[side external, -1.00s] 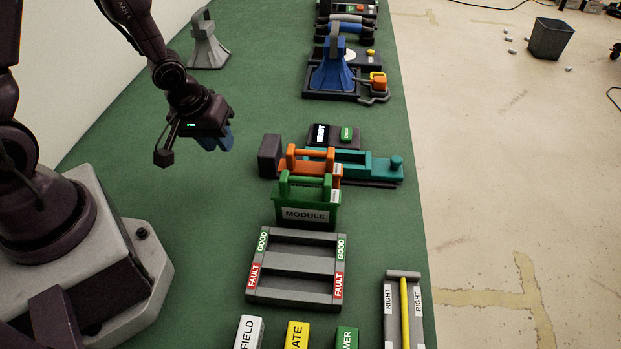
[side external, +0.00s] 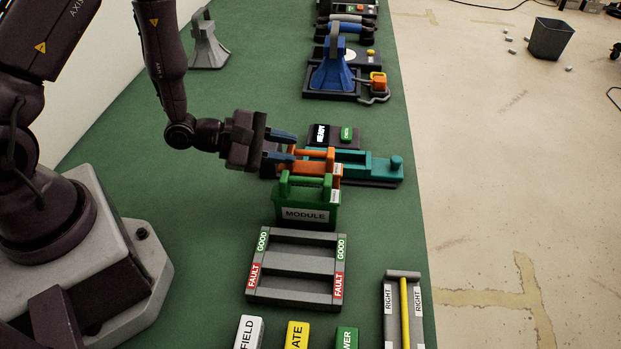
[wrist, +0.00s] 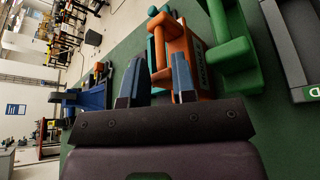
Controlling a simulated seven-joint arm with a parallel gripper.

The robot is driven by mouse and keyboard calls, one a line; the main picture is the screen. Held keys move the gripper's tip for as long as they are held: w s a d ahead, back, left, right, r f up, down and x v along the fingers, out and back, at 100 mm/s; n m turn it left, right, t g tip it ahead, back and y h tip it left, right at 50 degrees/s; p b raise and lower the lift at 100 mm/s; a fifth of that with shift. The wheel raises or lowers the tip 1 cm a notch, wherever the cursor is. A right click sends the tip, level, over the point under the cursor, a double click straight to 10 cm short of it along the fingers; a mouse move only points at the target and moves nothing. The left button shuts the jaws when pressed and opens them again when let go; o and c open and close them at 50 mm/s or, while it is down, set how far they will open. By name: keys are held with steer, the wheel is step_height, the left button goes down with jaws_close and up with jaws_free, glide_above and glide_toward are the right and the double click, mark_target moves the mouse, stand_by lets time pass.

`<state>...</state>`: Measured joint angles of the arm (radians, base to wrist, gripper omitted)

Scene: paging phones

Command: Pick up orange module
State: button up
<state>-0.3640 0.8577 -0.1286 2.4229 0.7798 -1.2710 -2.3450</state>
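The orange module (side external: 322,154) stands behind the green module (side external: 308,211), with its handle on top and a white label at its right side. My gripper (side external: 290,146) is level, pointing right, at the left end of the orange handle. In the wrist view, the blue fingers (wrist: 160,82) are spread apart, and the orange module (wrist: 183,50) shows beyond and between them, nearer the right finger. I cannot tell whether a finger touches it. The green module (wrist: 233,45) is close to the right finger.
A teal fixture (side external: 376,166) lies just right of the orange module. A dark box with a green button (side external: 346,134) is behind it. The grey FAULT/GOOD rack (side external: 297,262) is in front.

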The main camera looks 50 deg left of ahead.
mark_target(308, 152)
steer(key=x, duration=0.5)
jaws_close()
